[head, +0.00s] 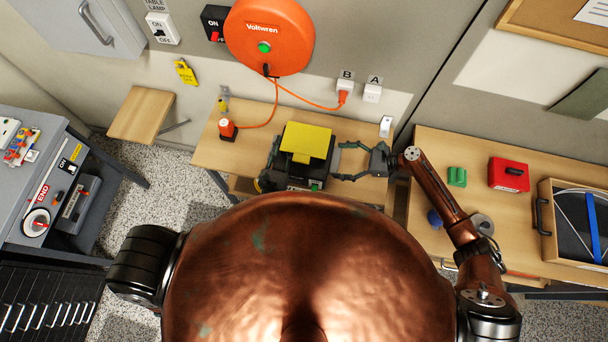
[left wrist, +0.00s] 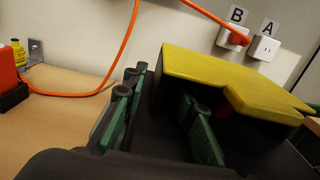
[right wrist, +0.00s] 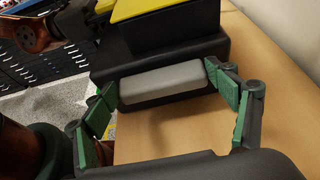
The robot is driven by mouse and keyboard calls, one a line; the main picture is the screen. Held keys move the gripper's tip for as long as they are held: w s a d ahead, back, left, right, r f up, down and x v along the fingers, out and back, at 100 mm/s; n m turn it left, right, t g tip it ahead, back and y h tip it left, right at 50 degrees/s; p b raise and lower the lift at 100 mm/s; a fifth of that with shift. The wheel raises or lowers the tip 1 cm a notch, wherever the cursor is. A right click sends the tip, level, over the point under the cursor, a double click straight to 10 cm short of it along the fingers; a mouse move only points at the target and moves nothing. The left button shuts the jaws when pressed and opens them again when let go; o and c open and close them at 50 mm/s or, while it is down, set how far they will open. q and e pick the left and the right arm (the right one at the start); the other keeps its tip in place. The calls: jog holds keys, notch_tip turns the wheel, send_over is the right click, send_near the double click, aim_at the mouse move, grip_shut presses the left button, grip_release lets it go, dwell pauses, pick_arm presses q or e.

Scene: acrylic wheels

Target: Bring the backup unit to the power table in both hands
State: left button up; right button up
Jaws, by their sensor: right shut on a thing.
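The backup unit (head: 308,140), a black box with a yellow top, is at the wooden table (head: 213,152) below the wall outlets. My right gripper (head: 338,161) is at its right side. In the right wrist view, the fingers (right wrist: 168,98) are shut on the ends of the grey handle (right wrist: 160,85). My left gripper (head: 271,165) is at the unit's left side, partly hidden in the head view. In the left wrist view, its fingers (left wrist: 163,108) are apart against the black body, with the yellow top (left wrist: 225,85) beyond. No handle shows between them.
An orange cable runs from the reel (head: 268,35) to a plug in outlet B (head: 345,87). Another runs to an orange-topped block (head: 228,130) left of the unit. A second table (head: 430,150) with a red box (head: 508,174) stands right; a grey cabinet (head: 30,150) stands left.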

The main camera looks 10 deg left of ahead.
aim_at(277, 168)
pick_arm(q)
jog(key=shift+s+f, duration=0.15)
jog(key=shift+f, duration=0.2)
pick_arm(e)
jog(key=o, duration=1.6)
jog(key=shift+r, duration=0.1)
pick_arm(q)
jog(key=shift+r, duration=0.15)
pick_arm(e)
jog(key=o, duration=0.5)
jog(key=shift+s, duration=0.1)
jog(key=shift+o, duration=0.4)
pick_arm(q)
jog(key=shift+s, duration=0.1)
jog(key=shift+s, duration=4.35)
pick_arm(e)
jog(key=v, duration=0.9)
